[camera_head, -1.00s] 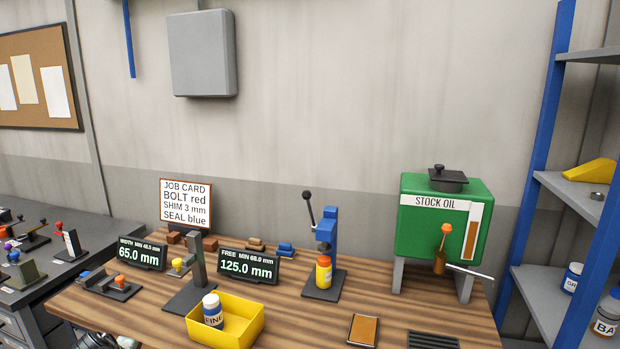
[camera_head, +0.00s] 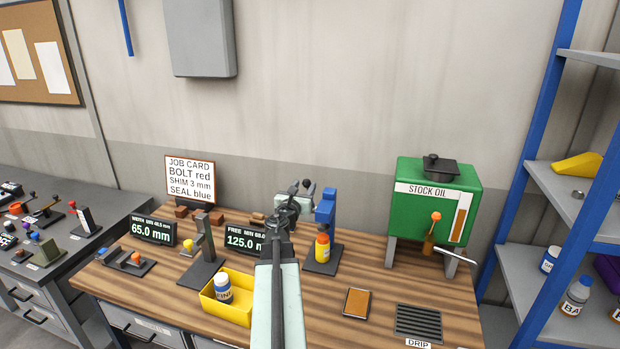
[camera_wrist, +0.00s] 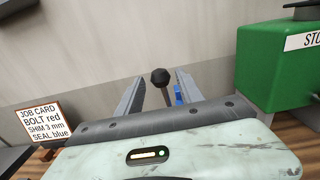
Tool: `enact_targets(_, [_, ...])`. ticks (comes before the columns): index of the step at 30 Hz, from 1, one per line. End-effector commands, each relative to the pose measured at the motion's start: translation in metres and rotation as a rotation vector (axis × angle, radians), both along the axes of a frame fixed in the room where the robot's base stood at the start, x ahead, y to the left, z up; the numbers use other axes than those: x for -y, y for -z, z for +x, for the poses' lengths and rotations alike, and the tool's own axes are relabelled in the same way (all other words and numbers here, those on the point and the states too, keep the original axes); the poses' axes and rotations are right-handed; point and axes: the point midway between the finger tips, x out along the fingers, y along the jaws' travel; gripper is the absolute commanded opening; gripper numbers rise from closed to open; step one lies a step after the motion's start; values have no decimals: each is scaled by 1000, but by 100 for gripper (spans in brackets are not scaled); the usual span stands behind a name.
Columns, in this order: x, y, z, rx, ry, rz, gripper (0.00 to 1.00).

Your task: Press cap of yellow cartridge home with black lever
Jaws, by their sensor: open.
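The yellow cartridge (camera_head: 322,250) with its orange-red cap stands upright on the dark base of the blue press (camera_head: 326,208). The press head is just above the cap; I cannot tell whether they touch. The press's black lever shows as a round black knob (camera_wrist: 160,76) on a thin rod in the wrist view. My gripper (camera_head: 297,188) is open, raised at the press's left, near the lever top. In the wrist view its two fingers (camera_wrist: 158,85) stand on either side of the knob, with gaps on both sides. My arm partly hides the lever in the head view.
A yellow bin (camera_head: 227,310) with a white jar stands left of my arm. A green stock oil tank (camera_head: 425,215) stands right of the press. A brown pad (camera_head: 357,303) and a drip grate (camera_head: 418,322) lie in front.

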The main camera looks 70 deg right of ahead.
Motion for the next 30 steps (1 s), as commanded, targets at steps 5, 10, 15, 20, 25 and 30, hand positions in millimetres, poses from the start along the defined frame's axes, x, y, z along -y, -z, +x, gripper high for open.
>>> enact_targets(5, [36, 0, 3, 2, 1, 1, 44])
enact_targets(10, [62, 0, 4, 2, 2, 1, 44])
enact_targets(15, [65, 0, 3, 3, 1, 1, 44])
enact_targets(20, [64, 0, 3, 3, 1, 1, 27])
enact_targets(25, [64, 0, 3, 3, 2, 1, 0])
enact_targets(30, [64, 0, 3, 3, 2, 1, 0])
